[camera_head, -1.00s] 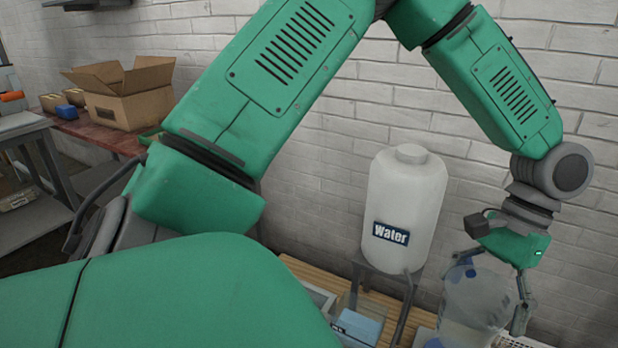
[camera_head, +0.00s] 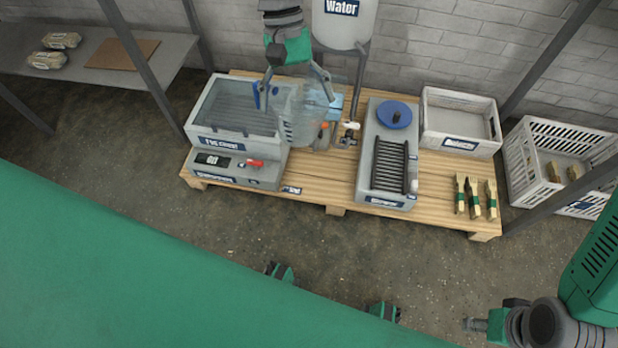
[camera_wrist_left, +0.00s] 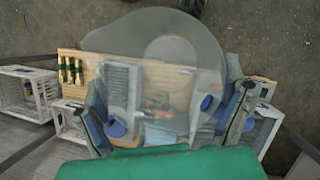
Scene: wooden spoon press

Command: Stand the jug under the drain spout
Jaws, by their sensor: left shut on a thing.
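The clear jug (camera_head: 299,122) hangs in my left gripper (camera_head: 293,92), whose fingers close on it from both sides. It is in front of the right end of the grey glass-topped box (camera_head: 235,105). In the left wrist view the see-through jug (camera_wrist_left: 150,45) fills the middle, between the fingers of my left gripper (camera_wrist_left: 165,112).
The wooden pallet (camera_head: 325,190) carries a press-like grey unit (camera_head: 388,150), a white crate (camera_head: 458,105) and several wooden pieces (camera_head: 475,197). The water tank (camera_head: 345,22) stands behind on legs, a tap (camera_head: 349,130) below it. The floor in front is clear.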

